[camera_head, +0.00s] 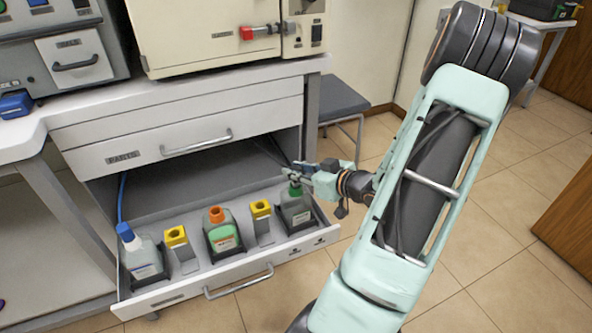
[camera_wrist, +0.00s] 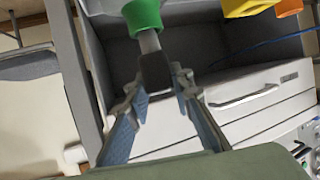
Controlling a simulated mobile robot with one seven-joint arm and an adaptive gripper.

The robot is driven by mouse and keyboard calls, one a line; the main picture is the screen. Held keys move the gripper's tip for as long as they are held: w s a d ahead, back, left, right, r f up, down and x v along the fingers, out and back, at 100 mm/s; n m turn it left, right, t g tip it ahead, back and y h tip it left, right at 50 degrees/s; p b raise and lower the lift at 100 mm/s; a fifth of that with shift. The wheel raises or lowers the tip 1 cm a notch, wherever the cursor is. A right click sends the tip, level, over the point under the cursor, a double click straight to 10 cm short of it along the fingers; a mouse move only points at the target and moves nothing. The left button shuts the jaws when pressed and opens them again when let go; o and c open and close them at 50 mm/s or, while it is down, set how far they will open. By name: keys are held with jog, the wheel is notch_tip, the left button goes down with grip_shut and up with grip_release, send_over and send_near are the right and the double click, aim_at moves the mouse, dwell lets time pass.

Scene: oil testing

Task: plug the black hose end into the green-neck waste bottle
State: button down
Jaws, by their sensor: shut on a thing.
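The green-neck waste bottle (camera_head: 297,212) stands upright at the right end of the open drawer in the head view. Its green neck (camera_wrist: 142,14) shows at the top of the wrist view. My gripper (camera_head: 299,172) is just above this neck. In the wrist view my gripper (camera_wrist: 160,92) is shut on the black hose end (camera_wrist: 155,72), which sits between the fingertips. A pale grey tip (camera_wrist: 148,42) runs from the black part to the green neck and lines up with it. I cannot tell whether the tip is inside the neck or only at its mouth.
The open drawer (camera_head: 160,294) also holds an orange-capped bottle (camera_head: 222,232), a blue-capped bottle (camera_head: 141,257) and two yellow holders (camera_head: 176,237) (camera_head: 261,209). A shut drawer (camera_head: 185,128) is above. A grey stool (camera_head: 338,97) stands behind. The floor in front is clear.

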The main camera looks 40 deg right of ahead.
jog(key=shift+f+b, duration=0.55)
jog(key=shift+f, duration=0.35)
jog(key=c, duration=1.6)
grip_release()
jog(key=v, duration=1.2)
